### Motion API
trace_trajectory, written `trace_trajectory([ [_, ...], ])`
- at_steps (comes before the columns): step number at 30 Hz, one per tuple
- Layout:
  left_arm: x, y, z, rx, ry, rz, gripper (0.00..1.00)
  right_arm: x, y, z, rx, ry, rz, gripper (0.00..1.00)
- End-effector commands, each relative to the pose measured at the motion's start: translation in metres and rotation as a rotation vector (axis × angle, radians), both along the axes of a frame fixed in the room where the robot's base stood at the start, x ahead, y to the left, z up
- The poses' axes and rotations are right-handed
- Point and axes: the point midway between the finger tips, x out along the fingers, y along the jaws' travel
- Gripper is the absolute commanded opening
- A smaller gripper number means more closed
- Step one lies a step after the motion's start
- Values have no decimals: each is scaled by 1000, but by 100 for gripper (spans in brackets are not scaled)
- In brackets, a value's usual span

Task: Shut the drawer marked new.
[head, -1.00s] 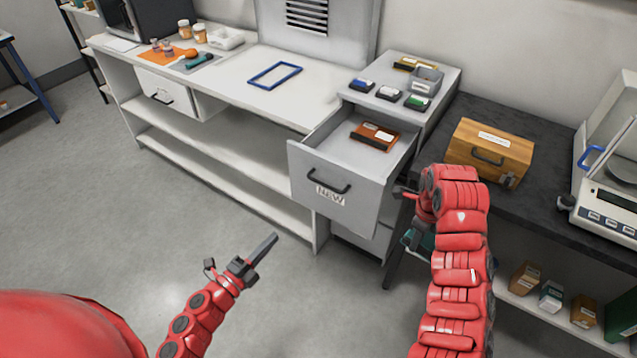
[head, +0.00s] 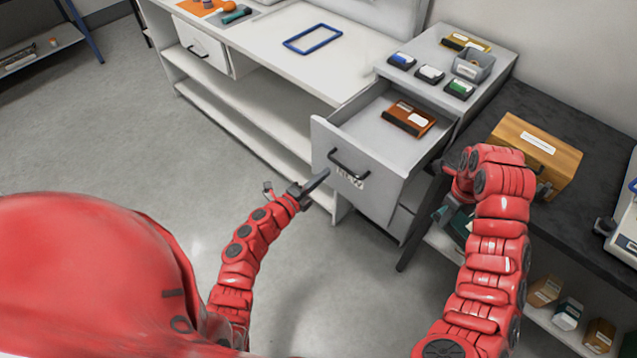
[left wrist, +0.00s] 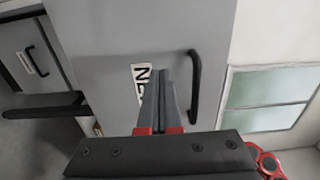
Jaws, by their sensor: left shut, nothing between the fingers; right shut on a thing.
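In the left wrist view the label (left wrist: 138,80) and handle (left wrist: 195,88) face me. My left gripper (head: 324,174) is shut and empty, its fingers pointing at the drawer front; I cannot tell whether they touch. In the left wrist view its fingertips (left wrist: 167,75) overlap the label's edge. My right gripper (head: 445,212), right of the drawer, is mostly hidden by its arm and shut on a teal thing (head: 461,222).
A brown box (head: 408,119) lies inside the drawer. Small labelled blocks and a grey bin (head: 473,66) stand on top of the drawer unit. A wooden box (head: 535,150) sits on the dark table at right. Another drawer (head: 205,50) is farther left. Floor before the bench is clear.

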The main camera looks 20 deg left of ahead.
Motion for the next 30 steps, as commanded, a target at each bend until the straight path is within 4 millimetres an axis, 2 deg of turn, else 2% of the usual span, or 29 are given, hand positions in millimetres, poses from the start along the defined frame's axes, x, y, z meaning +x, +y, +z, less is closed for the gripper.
trace_trajectory([
  [3,19,-7,4,-3,-2,-1,0,0,0,7,0,0,0,0],
  [9,34,-12,1,-1,-1,0,0,0,0,9,0,0,0,0],
  [23,37,-14,0,0,0,0,0,0,0,8,0,0,0,0],
  [30,56,-21,-4,1,0,-1,0,0,0,-5,0,0,0,0],
])
